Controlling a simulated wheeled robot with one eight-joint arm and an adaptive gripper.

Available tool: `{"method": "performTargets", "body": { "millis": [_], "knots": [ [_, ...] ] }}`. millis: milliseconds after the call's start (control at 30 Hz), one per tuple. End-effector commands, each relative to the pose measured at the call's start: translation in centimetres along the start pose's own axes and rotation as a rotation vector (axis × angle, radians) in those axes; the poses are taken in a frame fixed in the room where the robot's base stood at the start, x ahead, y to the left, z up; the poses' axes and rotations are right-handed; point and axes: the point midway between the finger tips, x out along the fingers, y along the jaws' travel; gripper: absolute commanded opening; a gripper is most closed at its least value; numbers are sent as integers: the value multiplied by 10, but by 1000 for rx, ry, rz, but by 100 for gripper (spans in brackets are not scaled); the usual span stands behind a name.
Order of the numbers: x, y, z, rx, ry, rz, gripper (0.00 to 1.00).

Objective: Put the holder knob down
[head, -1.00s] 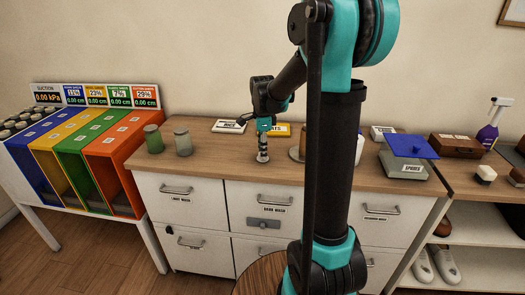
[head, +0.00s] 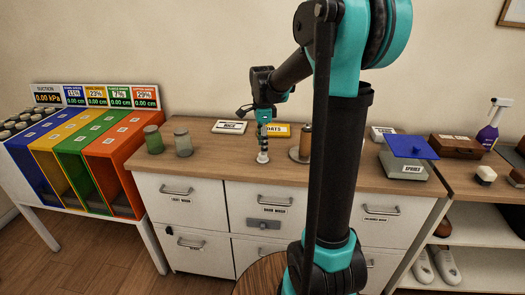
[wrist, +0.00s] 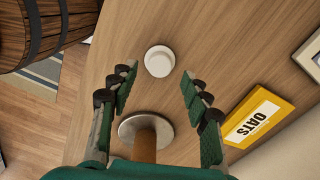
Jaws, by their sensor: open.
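The holder knob (head: 262,157) is a small white round piece standing on the wooden counter, below my gripper (head: 264,144). In the wrist view the knob (wrist: 159,61) shows as a white disc, with clear counter around it. My gripper (wrist: 158,76) is open, its two green-padded fingers spread to either side of the knob in the picture, with nothing held. The holder (head: 304,143), a brown upright post on a round metal base, stands to the right in the head view. Its base (wrist: 128,126) shows between the fingers in the wrist view.
A yellow OATS box (head: 278,130) and a RICE box (head: 230,127) lie behind. Two jars (head: 183,143) stand at left, and a scale with a blue plate (head: 405,150) is at right. Coloured bins (head: 112,150) stand further left. Counter between jars and knob is free.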

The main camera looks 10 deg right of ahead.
Motion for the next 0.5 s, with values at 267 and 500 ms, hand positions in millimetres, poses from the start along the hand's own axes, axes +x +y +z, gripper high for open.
{"method": "performTargets", "body": {
  "millis": [267,500],
  "knots": [
    [-56,0,0,0,0,0,48],
    [-83,0,0,0,0,0,48]
  ]
}}
